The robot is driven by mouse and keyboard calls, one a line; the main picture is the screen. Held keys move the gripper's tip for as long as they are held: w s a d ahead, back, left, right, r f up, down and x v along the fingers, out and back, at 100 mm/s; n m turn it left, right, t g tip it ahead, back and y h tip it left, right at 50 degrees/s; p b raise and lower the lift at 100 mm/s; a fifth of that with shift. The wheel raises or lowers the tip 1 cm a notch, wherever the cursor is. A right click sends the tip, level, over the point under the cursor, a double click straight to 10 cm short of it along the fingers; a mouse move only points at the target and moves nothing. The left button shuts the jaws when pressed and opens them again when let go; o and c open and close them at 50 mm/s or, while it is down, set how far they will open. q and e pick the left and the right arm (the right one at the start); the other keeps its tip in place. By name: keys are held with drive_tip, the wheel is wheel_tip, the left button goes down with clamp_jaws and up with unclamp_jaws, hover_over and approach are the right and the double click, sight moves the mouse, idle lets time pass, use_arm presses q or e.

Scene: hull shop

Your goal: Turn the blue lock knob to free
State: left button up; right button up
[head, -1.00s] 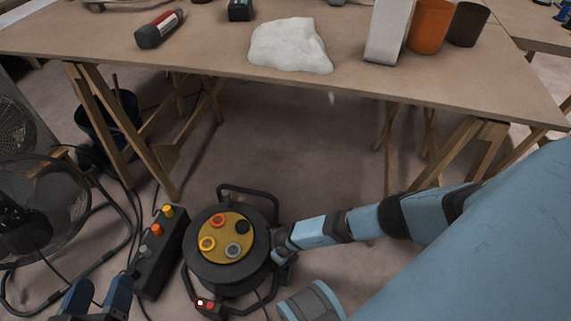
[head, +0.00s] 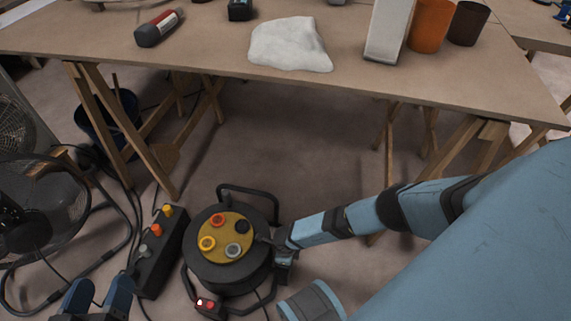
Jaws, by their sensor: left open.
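No clearly blue lock knob stands out in the head view. The nearest match is a very dark, perhaps navy, round piece (head: 242,227) on the yellow face of a black cable reel (head: 228,276); I cannot tell if it is the knob. My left gripper (head: 98,301) shows at the bottom left edge, with two blue fingers apart and nothing seen between them. It is left of the reel, near a black socket box. My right gripper (head: 284,262) is by the reel's right side. Its jaws are too dark and small to read.
The black box (head: 160,252) with yellow, orange and grey round pieces stands left of the reel. A fan (head: 40,210) and loose cables lie at the left. A trestle table (head: 200,55) spans the back, bearing a white lump (head: 290,46). Floor under it is partly clear.

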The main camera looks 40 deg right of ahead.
idle(0.3)
drive_tip(key=o, duration=0.9)
drive_tip(key=shift+r, duration=0.1)
drive_tip(key=shift+r+p, duration=0.35)
use_arm(q)
wheel_tip(320, 180, up, 8)
drive_tip(key=a+n+t+p, duration=0.1)
drive_tip(key=t+p, duration=0.2)
drive_tip(key=p, duration=0.4)
drive_tip(key=shift+a+r+y, duration=0.15)
drive_tip(key=shift+r+y, duration=0.05)
drive_tip(key=shift+y, duration=0.1)
use_arm(e)
wheel_tip(320, 180, up, 13)
drive_tip(key=shift+s, duration=0.1)
